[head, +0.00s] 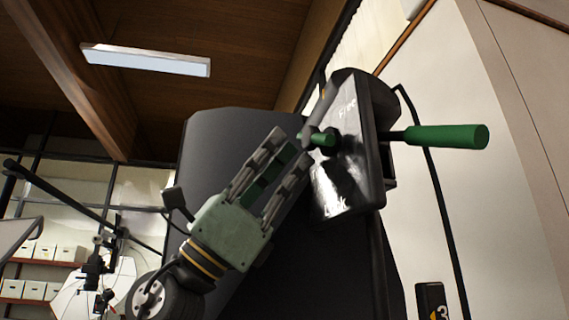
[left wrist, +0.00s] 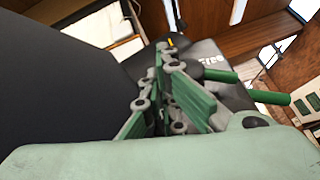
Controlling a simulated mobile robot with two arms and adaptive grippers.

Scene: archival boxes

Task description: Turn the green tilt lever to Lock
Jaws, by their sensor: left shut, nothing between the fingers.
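A dark box with a glossy face (head: 345,185) is mounted by a large dark panel. Its face reads "Free" near the top and what looks like "Lock" near the bottom. A short green lever (head: 322,139) sticks out of this face, nearer to Free, its near end partly behind a grey piece. A longer green handle (head: 447,136) sticks out to the right of the box. My left gripper (head: 298,152) is shut and empty, its fingertips just left of the short lever; contact cannot be told. In the left wrist view, the fingers (left wrist: 172,70) partly cover the box.
The large dark panel (head: 215,140) stands behind my left gripper. A black cable (head: 435,190) hangs right of the box before a pale wall. Shelves with white boxes (head: 45,252) stand far left. Open room lies left of the gripper.

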